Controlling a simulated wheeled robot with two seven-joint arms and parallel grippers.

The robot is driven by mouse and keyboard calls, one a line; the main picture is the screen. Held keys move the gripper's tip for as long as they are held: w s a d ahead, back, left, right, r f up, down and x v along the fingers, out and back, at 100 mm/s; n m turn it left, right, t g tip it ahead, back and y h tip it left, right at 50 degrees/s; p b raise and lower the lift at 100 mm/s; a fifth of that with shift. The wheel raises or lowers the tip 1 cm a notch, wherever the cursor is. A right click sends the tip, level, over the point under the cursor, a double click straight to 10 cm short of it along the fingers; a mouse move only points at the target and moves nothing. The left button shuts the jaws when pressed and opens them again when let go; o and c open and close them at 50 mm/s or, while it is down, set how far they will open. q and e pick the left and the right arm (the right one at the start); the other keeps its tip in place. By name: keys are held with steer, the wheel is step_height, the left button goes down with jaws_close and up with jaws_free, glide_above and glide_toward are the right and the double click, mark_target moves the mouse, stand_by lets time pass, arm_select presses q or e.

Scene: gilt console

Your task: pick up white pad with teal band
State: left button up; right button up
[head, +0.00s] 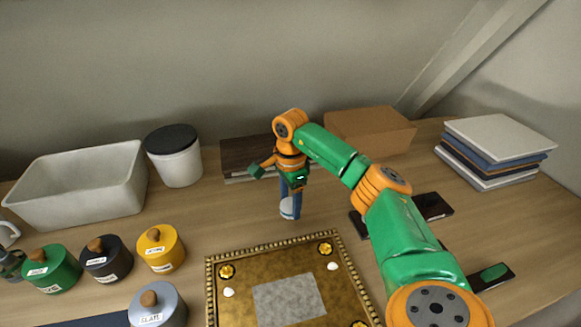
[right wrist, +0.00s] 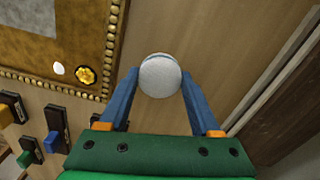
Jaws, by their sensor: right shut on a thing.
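The white pad (right wrist: 160,77) is round and pale, with a thin bluish band along its far edge in the right wrist view. My right gripper (right wrist: 158,84) is shut on it, with one blue finger on each side. In the head view, the pad (head: 287,209) shows at the lower end of the fingers of my right gripper (head: 289,203), behind the gilt-framed board. I cannot tell whether it touches the table. My left gripper is not in view.
The gilt board (head: 213,288) lies in front. Lidded pots in green (head: 52,270), dark (head: 106,260), yellow (head: 161,250) and blue-grey (head: 157,306) stand left. Behind are a white bin (head: 80,188), canister (head: 175,163), cardboard box (head: 370,131) and stacked books (head: 495,150).

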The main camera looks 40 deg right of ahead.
steer(key=s+a+r, duration=0.8)
steer(key=s+r, duration=0.1)
steer(key=s, duration=0.1)
steer(key=shift+s+a, duration=0.15)
steer(key=shift+s, duration=0.25)
steer(key=shift+r, duration=0.1)
steer(key=o, duration=0.5)
steer(key=c, duration=0.4)
steer(key=shift+p, duration=0.3)
